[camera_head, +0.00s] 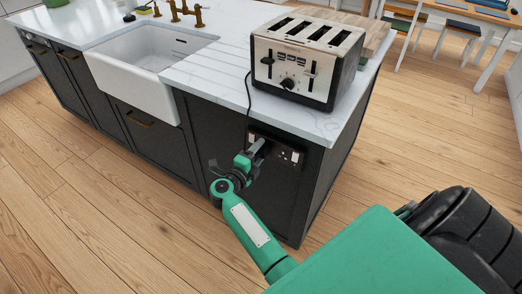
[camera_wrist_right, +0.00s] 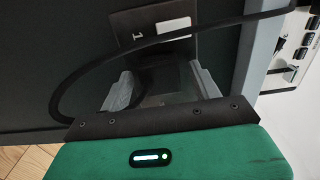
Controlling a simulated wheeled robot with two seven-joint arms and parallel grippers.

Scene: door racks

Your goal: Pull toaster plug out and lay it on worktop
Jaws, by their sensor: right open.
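The silver and black four-slot toaster (camera_head: 305,60) stands on the white marble worktop (camera_head: 212,78) of the kitchen island. Its black cord (camera_head: 248,95) drops over the front edge towards a dark socket panel (camera_head: 291,154) on the island's side. My right gripper (camera_head: 262,146) is at that panel, its fingers pointing at it. In the right wrist view the gripper (camera_wrist_right: 165,88) is open, with its fingers apart before the panel (camera_wrist_right: 185,42). The cord (camera_wrist_right: 150,45) arcs across in front. I cannot make out the plug clearly between the fingers. My left gripper is not in view.
A white sink (camera_head: 145,65) with brass taps (camera_head: 185,12) is set in the island left of the toaster. A wooden board (camera_head: 350,27) lies behind the toaster. The worktop between sink and toaster is clear. Wooden floor surrounds the island.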

